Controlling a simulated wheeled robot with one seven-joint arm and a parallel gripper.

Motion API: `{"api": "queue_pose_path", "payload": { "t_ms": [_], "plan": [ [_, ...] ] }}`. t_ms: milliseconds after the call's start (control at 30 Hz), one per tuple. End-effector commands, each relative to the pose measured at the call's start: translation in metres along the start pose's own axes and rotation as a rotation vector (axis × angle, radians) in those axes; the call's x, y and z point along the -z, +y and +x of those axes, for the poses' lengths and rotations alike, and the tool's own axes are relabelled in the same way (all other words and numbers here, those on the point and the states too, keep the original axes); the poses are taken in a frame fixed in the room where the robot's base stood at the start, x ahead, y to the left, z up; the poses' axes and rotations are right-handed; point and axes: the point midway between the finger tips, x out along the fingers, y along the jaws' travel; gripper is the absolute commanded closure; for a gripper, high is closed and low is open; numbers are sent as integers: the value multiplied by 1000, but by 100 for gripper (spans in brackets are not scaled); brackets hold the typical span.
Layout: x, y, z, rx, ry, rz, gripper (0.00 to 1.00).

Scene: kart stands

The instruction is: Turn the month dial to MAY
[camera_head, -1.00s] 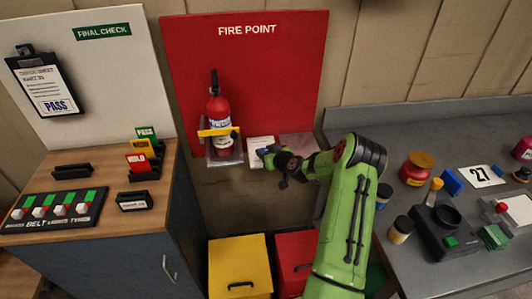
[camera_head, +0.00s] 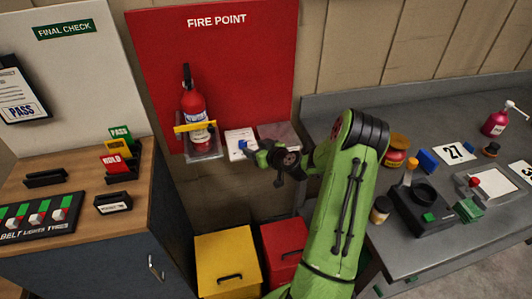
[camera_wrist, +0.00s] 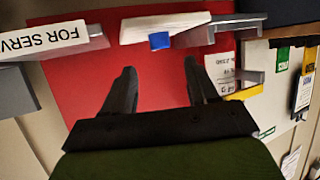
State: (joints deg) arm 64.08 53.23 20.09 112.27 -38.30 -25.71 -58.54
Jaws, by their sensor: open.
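A small blue knob (camera_head: 243,144) sits on a white card or plate (camera_head: 233,136) at the lower part of the red FIRE POINT board (camera_head: 217,60). I take it for the month dial, but no month lettering is readable. In the wrist view the blue knob (camera_wrist: 159,41) is at the edge of a white plate (camera_wrist: 150,24), just beyond and between my fingertips. My gripper (camera_head: 258,152) is just right of the knob in the head view and partly covers the card. In the wrist view my gripper (camera_wrist: 160,65) is open, with nothing between its fingers.
A red fire extinguisher (camera_head: 194,104) stands in a bracket with a yellow bar (camera_head: 195,126), left of the card. A FOR SERV... sign (camera_wrist: 45,40) is at left in the wrist view. Yellow (camera_head: 226,262) and red (camera_head: 284,250) boxes stand below. A grey workbench (camera_head: 420,112) is at right.

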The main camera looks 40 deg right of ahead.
Motion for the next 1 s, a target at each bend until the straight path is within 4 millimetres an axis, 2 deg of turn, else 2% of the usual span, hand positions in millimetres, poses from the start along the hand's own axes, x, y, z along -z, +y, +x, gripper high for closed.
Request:
{"api": "queue_pose_path", "payload": {
  "t_ms": [100, 200, 333, 467, 933, 1000],
  "plan": [
    [-1, 1, -34, -5, -2, 2, 42],
    [-1, 0, -57, -2, -1, 2, 42],
    [-1, 0, -75, -1, -2, 1, 42],
    [0, -1, -81, 2, 0, 0, 42],
    [0, -1, -80, 2, -1, -1, 42],
    [4, -10, -79, 24, -14, -15, 42]
  ]
}}
